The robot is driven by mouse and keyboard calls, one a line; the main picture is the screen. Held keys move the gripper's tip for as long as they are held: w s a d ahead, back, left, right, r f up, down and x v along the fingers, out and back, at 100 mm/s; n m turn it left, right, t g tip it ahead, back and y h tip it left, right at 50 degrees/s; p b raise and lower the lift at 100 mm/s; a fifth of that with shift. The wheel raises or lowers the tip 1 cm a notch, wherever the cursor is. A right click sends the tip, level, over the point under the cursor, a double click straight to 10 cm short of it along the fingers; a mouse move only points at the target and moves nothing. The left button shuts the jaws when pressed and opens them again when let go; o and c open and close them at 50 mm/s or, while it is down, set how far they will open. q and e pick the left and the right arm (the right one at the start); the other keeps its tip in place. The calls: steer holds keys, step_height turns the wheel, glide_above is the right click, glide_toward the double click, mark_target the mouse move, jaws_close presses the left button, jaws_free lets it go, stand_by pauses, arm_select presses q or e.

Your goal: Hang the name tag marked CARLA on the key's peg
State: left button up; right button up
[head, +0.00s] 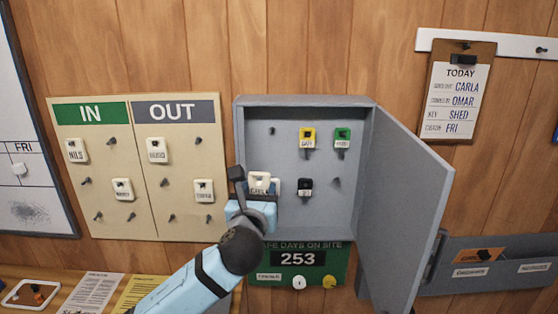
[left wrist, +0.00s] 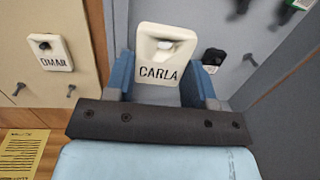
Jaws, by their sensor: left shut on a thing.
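My left gripper (head: 258,190) is shut on the cream name tag marked CARLA (left wrist: 158,55). The tag is upright between the fingers, with its hole at the top. In the head view the tag (head: 260,181) is in front of the lower left of the open grey key cabinet (head: 240,130). The tag and gripper cover the cabinet's lower left spot, and I cannot tell whether the tag touches a peg. Inside hang a yellow key tag (head: 307,134), a green one (head: 342,133) and a black one (head: 305,184). Bare pegs show at upper left (head: 271,131) and lower right (head: 337,182).
The cabinet door (head: 410,200) stands open to the right. The IN/OUT board (head: 140,225) is at left with several name tags, including OMAR (left wrist: 50,52). A clipboard (head: 461,90) lists CARLA, OMAR, SHED, FRI. A green sign (head: 340,262) is below the cabinet.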

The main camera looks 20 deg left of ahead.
arm_select(q)
steer(key=n+y+b, duration=0.1)
steer(key=y, duration=0.1)
glide_toward(272, 140)
steer(key=w, duration=0.2)
steer(key=w+a+r+b, duration=0.1)
steer(key=w, duration=0.1)
steer(key=shift+w+r, duration=0.15)
steer(key=shift+p+x, duration=0.45)
steer(key=shift+x, duration=0.4)
steer(key=shift+w+a, duration=0.1)
steer(key=shift+w, duration=0.15)
steer(key=shift+f+p, duration=0.3)
steer(key=shift+p, duration=0.05)
steer(key=shift+f, duration=0.1)
